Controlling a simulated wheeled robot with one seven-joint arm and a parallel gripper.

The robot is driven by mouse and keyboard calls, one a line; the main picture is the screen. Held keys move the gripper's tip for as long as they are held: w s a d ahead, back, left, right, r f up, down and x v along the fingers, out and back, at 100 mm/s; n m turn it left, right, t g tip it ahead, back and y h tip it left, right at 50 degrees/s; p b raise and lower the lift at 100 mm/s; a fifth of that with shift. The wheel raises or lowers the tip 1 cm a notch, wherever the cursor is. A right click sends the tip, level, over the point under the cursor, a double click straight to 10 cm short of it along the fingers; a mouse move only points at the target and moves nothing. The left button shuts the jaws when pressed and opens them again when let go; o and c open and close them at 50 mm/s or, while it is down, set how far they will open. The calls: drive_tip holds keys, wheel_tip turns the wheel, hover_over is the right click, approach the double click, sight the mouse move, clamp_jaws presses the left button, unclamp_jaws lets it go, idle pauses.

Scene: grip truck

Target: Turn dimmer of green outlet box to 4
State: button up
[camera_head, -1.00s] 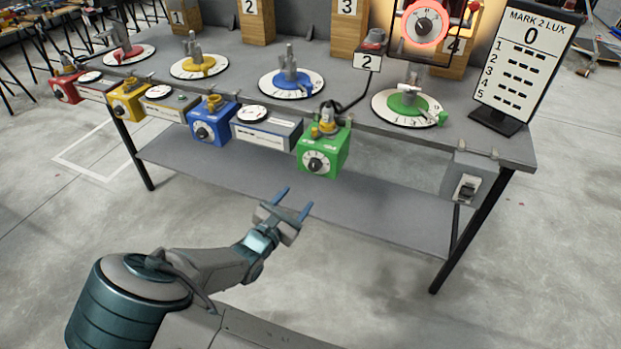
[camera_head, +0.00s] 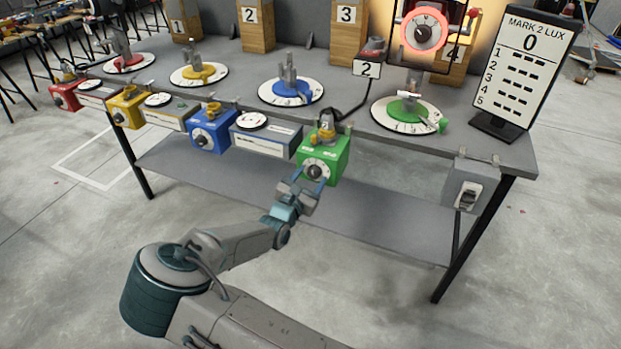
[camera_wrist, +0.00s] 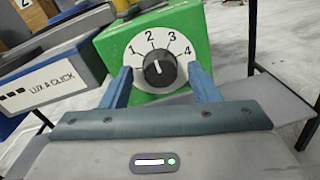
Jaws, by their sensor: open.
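The green outlet box (camera_head: 339,152) hangs at the table's front edge; it also fills the top of the wrist view (camera_wrist: 185,20). Its black dimmer knob (camera_wrist: 160,70) sits on a white dial marked 1 to 4. The knob's white mark points up, near the 2. My gripper (camera_head: 312,178) is open in front of the box. In the wrist view its blue fingers (camera_wrist: 162,85) stand left and right of the dial, with the knob between them and a gap on each side. Whether the fingertips touch the box face I cannot tell.
A grey "LUX A CLICK" box (camera_wrist: 45,90) is left of the green box, with a blue outlet box (camera_head: 210,135) beyond. A grey switch box (camera_head: 470,187) hangs at the table's right end. A black cable (camera_head: 362,98) runs above. Floor in front is clear.

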drive_tip(key=shift+w, duration=0.25)
drive_tip(key=c, duration=1)
